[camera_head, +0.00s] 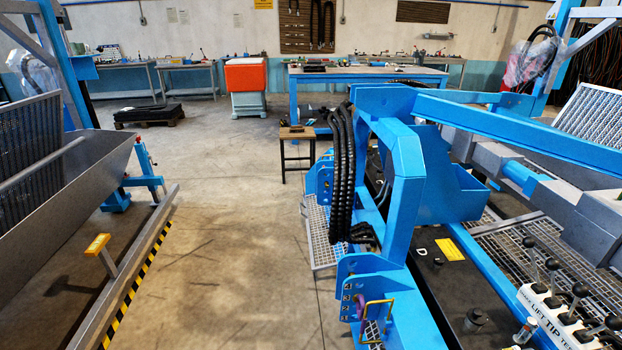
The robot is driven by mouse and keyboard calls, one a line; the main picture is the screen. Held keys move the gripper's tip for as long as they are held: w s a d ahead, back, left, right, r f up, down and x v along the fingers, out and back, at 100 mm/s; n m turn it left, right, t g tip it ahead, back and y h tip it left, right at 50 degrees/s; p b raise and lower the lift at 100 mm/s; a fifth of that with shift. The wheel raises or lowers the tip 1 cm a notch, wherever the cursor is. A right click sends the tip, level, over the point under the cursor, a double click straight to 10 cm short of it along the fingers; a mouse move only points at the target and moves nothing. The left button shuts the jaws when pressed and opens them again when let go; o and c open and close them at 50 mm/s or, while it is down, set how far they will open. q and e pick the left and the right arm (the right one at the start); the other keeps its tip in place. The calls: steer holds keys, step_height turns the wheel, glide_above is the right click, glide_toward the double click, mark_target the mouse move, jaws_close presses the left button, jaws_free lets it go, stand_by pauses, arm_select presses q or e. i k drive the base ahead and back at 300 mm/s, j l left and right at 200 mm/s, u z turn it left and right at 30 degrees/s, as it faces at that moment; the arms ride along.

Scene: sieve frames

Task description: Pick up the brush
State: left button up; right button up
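I cannot make out a brush for certain. Small items lie on and beside a wooden stool (297,134) in the middle distance, too small to identify. A yellow block on a grey post (98,244) stands by the machine rail at the left; it looks like a handle, but I cannot tell. Neither my left nor my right gripper shows.
A blue machine frame (405,165) with black hoses fills the middle and right. A grey trough (75,185) and a striped rail (140,275) edge the left. Bare concrete floor (225,220) lies between. A blue workbench (365,74) and an orange-topped bin (246,75) stand behind.

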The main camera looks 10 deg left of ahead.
mark_target(299, 127)
steer(key=i+j+u, duration=0.2)
steer(key=i+j, duration=0.45)
steer(key=j, duration=0.25)
steer(key=i+j+u, duration=0.15)
steer(key=i+j, duration=0.5)
steer(key=j, duration=0.2)
steer(key=i+u, duration=0.4)
steer(key=i, duration=4.4)
steer(key=i+z, duration=0.45)
steer(key=i+j+z, duration=0.25)
steer(key=z, duration=0.2)
steer(key=i+j+z, duration=0.45)
steer(key=k+l, duration=0.05)
